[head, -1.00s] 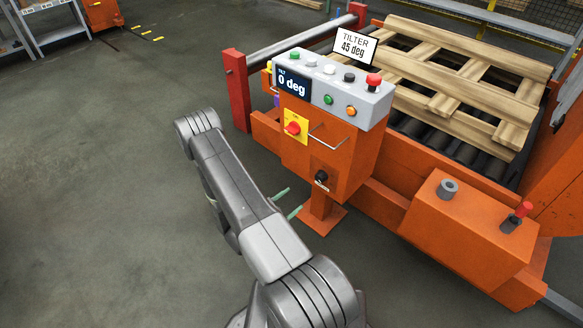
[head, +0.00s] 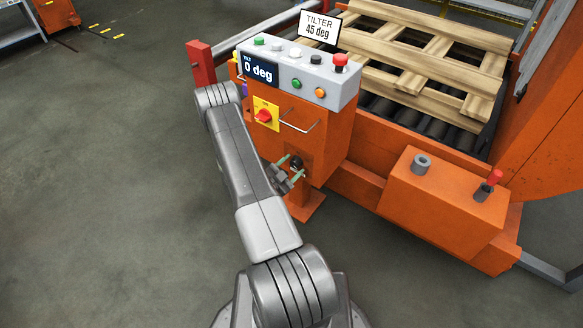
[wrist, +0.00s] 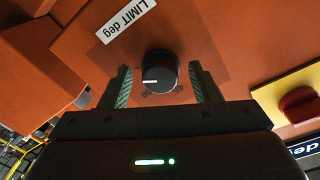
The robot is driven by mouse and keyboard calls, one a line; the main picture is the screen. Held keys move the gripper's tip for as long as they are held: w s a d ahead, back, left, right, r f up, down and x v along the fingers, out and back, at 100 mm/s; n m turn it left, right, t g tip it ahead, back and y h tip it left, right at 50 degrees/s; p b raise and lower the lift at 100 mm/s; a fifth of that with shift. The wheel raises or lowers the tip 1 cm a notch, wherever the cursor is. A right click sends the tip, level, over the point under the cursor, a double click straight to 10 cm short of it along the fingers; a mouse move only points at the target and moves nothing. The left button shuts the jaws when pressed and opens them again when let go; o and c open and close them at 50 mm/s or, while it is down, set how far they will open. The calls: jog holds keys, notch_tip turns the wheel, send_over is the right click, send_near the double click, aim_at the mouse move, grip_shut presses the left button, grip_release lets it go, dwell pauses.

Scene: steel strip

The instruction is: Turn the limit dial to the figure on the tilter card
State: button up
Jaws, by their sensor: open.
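The limit dial (wrist: 160,72) is a black round knob with a white pointer mark, on the orange front of the control pedestal. A white label (wrist: 126,20) reading "LIMIT deg" is beside it in the wrist view, upside down. My gripper (wrist: 162,88) is open, with one green-padded finger on each side of the dial and gaps visible. In the head view the dial (head: 296,163) shows between the fingertips of my gripper (head: 292,170). The tilter card (head: 319,28) reads "TILTER 45 deg". The display (head: 259,69) reads "TILT 0 deg".
Coloured buttons and a red mushroom button (head: 340,61) are on the grey console. An orange box (head: 440,205) stands right.

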jog(key=shift+d, duration=0.1)
jog(key=c, duration=1)
